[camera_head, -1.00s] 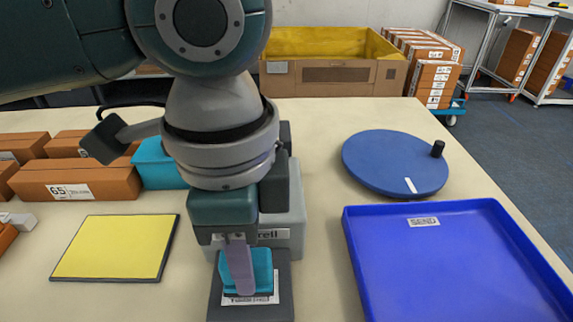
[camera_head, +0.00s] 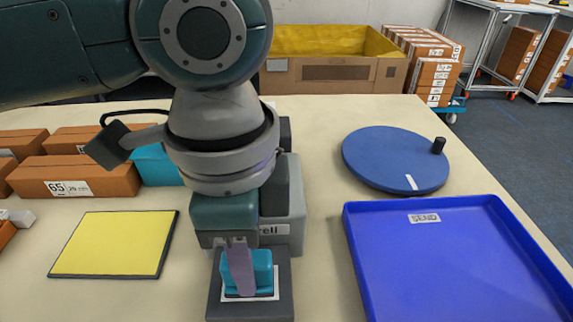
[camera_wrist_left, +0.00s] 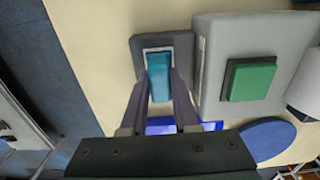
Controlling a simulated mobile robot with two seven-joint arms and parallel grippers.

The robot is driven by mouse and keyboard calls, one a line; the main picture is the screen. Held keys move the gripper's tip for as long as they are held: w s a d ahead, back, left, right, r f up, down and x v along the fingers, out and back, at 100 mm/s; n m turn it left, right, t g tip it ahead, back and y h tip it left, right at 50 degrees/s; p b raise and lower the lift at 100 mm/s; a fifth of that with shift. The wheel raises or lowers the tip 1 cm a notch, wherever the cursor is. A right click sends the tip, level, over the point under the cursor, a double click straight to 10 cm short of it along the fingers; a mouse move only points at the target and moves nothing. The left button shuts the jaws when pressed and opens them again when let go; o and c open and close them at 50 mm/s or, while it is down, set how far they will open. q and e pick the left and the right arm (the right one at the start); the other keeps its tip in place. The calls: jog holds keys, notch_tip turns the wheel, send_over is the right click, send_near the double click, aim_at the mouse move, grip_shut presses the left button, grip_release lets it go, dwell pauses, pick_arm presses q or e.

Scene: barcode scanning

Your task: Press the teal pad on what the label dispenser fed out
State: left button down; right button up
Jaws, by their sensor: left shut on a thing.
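The teal pad (camera_head: 262,268) is held between the fingers of my left gripper (camera_head: 243,284), which is shut on it. The pad stands over a white label (camera_head: 273,296) on the dark front plate (camera_head: 284,309) of the grey label dispenser (camera_head: 283,238). The label shows around the pad's lower edge; the pad hides its middle. It looks down on or very close to the label; I cannot tell contact for certain. In the left wrist view, the pad (camera_wrist_left: 159,80) sits inside the label's outline, beside the dispenser with its green button (camera_wrist_left: 250,80). My right gripper is not in view.
A yellow square pad (camera_head: 113,245) lies left of the dispenser, with brown boxes (camera_head: 105,178) and a teal item (camera_head: 158,168) behind. A blue tray (camera_head: 440,260) and a blue turntable (camera_head: 390,155) are on the right. A yellow-lined box (camera_head: 335,75) stands beyond.

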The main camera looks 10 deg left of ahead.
pick_arm(q)
jog(key=shift+a+f+p, duration=0.1)
jog(key=shift+f+p, duration=0.1)
jog(key=shift+p, duration=0.2)
dwell(1.4)
notch_tip(320, 180, up, 7)
jog(key=p, duration=0.9)
jog(key=shift+r, duration=0.2)
